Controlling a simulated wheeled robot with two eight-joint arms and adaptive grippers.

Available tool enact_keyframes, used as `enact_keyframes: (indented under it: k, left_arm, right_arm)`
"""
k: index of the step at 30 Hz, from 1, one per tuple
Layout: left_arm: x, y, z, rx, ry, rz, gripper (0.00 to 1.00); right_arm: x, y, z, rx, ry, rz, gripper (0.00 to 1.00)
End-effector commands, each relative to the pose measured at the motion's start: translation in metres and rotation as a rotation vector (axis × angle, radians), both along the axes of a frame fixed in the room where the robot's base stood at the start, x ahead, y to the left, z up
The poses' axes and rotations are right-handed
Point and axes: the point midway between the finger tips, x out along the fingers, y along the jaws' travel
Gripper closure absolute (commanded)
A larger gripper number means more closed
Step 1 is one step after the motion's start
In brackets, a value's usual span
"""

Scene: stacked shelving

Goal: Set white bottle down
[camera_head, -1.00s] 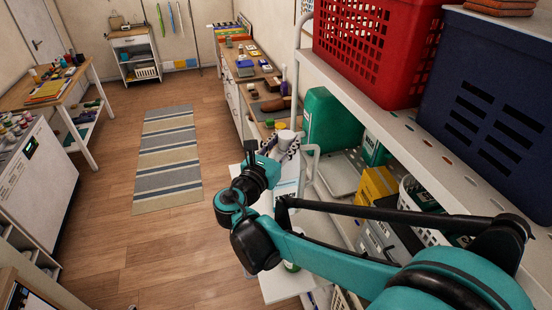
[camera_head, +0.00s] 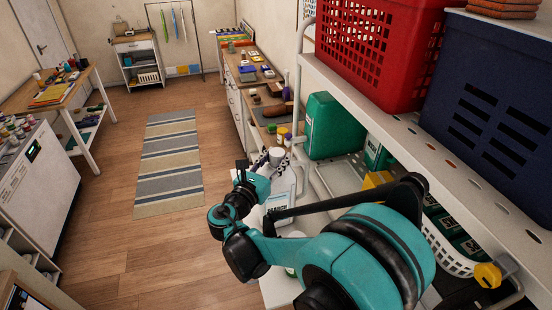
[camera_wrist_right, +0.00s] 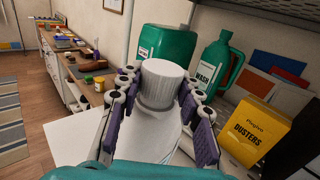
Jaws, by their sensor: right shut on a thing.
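The white bottle has a ribbed white cap (camera_wrist_right: 165,82). Its labelled body (camera_head: 283,187) shows in the head view beside the shelf. My right gripper (camera_wrist_right: 160,88) is shut around the bottle at its cap and neck, one purple-padded finger on each side. In the head view the right gripper (camera_head: 268,163) is partly behind its own wrist. The bottle looks upright over a white surface (camera_wrist_right: 75,142). I cannot tell whether its base touches that surface. My left gripper is out of view.
A green container (camera_head: 333,126) stands on the shelf, close to the bottle. A green wash jug (camera_wrist_right: 216,65) and a yellow dusters box (camera_wrist_right: 255,133) stand to the right in the wrist view. Red (camera_head: 375,50) and blue (camera_head: 490,90) crates sit on the upper shelf. Bare white surface lies left of the bottle.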

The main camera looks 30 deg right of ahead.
Motion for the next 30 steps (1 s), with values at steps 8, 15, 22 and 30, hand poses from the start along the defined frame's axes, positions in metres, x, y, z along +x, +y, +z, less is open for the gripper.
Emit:
enact_keyframes:
  k: [8,15,22,30]
  left_arm:
    - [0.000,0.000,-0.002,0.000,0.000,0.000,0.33]
    - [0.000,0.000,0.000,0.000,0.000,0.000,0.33]
    - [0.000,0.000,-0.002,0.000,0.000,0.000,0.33]
    - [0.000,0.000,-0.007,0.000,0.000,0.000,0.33]
  right_arm:
    - [0.000,0.000,-0.002,0.000,0.000,0.000,0.44]
    - [0.000,0.000,0.000,0.000,0.000,0.000,0.44]
    - [-0.016,0.029,0.000,0.000,0.000,0.006,0.44]
    - [-0.047,0.079,-0.001,0.000,0.000,0.006,0.44]
